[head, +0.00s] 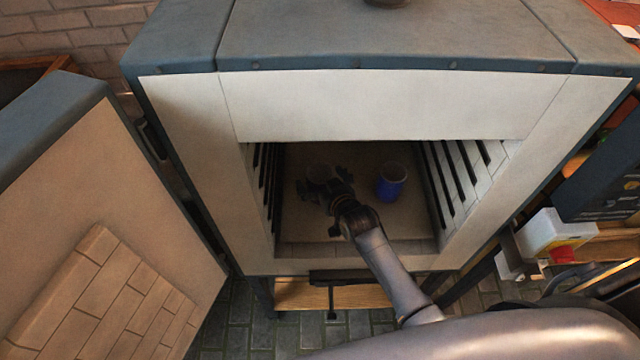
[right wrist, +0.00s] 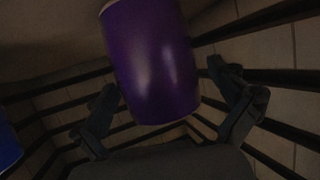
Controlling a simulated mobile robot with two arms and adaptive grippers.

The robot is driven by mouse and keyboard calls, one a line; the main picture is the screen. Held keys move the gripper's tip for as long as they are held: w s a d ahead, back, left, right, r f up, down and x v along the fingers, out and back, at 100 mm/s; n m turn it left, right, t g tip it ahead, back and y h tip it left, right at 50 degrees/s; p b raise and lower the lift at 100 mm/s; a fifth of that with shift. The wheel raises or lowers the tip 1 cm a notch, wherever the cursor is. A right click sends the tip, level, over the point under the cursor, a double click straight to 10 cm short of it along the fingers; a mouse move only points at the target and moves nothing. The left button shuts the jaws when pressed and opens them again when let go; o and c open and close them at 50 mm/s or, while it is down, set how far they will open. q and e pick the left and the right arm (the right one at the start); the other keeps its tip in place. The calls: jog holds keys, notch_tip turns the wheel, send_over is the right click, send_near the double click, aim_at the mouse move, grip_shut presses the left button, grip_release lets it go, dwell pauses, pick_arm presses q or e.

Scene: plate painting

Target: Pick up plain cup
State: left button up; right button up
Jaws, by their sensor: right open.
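A dark cup (head: 319,172) stands inside the kiln, on the left of its floor, partly hidden by my right gripper (head: 323,184). In the right wrist view it is a purple cup (right wrist: 152,60) with no pattern on the side I see. The open fingers of my right gripper stand on either side of it, with the cup between them; I cannot tell whether they touch it. A blue cup (head: 391,184) stands to the right on the kiln floor, and its edge shows at the left of the right wrist view (right wrist: 8,146). My left gripper is out of view.
The kiln (head: 380,105) is open, with slotted side walls close around my right arm and a low roof above. Its door (head: 60,190) is swung out to the left. A white box with a red part (head: 552,240) is at the right. Free floor lies between the cups.

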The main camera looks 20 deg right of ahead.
jog(key=c, duration=1.5)
jog(key=shift+r, duration=0.15)
